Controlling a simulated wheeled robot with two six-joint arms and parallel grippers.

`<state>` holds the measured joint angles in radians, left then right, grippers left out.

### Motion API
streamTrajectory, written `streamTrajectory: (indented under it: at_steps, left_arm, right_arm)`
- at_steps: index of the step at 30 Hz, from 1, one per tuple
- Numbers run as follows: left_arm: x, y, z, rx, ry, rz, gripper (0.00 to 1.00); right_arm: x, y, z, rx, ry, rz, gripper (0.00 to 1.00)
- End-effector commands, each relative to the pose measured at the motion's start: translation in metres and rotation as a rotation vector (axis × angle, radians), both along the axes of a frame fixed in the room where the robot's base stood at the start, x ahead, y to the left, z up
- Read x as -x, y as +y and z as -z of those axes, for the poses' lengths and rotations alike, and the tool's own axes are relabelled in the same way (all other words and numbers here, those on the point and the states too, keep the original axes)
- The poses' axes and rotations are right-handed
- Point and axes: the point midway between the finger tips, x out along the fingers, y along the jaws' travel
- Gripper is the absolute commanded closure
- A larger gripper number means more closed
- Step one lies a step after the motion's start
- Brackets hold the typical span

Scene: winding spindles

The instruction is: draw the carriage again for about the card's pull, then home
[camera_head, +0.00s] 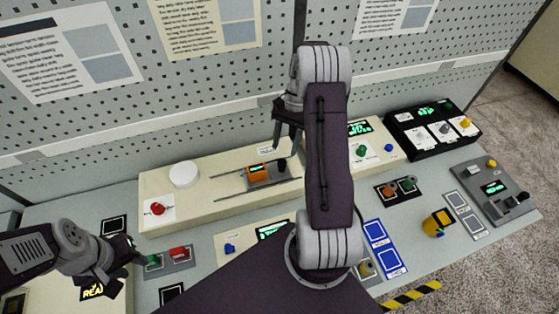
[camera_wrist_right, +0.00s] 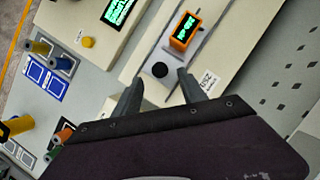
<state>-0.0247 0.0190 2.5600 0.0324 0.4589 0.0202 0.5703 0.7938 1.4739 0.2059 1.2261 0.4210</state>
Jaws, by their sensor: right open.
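The carriage (camera_head: 259,175) is a grey block with an orange-framed green display (camera_head: 257,171) and a black knob (camera_head: 282,165). It sits on thin dark rails along the long cream unit (camera_head: 215,204). My right gripper (camera_head: 287,146) is open above the knob. In the right wrist view its fingertips (camera_wrist_right: 159,76) lie to either side of the black knob (camera_wrist_right: 160,69), with gaps showing; contact is not visible. The orange display (camera_wrist_right: 184,31) is just beyond. My left gripper (camera_head: 128,247) is low at the left, beside a green-buttoned grey box (camera_head: 153,262); its jaws are unclear.
The cream unit also carries a white disc (camera_head: 184,174) and a red knob (camera_head: 157,208). A black box (camera_head: 432,128) with several knobs stands at right. Blue-framed pads (camera_head: 376,233) and a yellow part (camera_head: 437,222) lie on the bench. Printed sheets hang on the pegboard (camera_head: 180,90) behind.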

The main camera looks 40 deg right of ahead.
Motion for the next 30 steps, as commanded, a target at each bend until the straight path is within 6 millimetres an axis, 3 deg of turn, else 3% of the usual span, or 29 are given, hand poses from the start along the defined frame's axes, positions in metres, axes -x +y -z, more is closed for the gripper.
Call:
streamTrajectory:
  at_steps: [10,15,21,27,30]
  left_arm:
    - [0.0,0.0,-0.02,0.0,0.0,0.0,0.64]
    - [0.0,0.0,-0.021,0.0,0.0,0.0,0.64]
    - [0.0,0.0,-0.021,0.0,0.0,0.0,0.64]
    - [0.0,0.0,-0.021,0.0,0.0,0.0,0.64]
    - [0.0,0.0,-0.021,0.0,0.0,0.0,0.64]
  right_arm:
    - [0.013,0.023,0.06,-0.002,0.004,-0.002,0.51]
    - [0.014,0.027,0.072,0.0,0.001,-0.004,0.51]
    - [0.014,0.027,0.073,0.001,-0.001,-0.003,0.51]
    - [0.014,0.027,0.072,0.002,-0.001,-0.003,1.0]
    - [0.014,0.027,0.072,0.002,-0.001,-0.003,1.0]
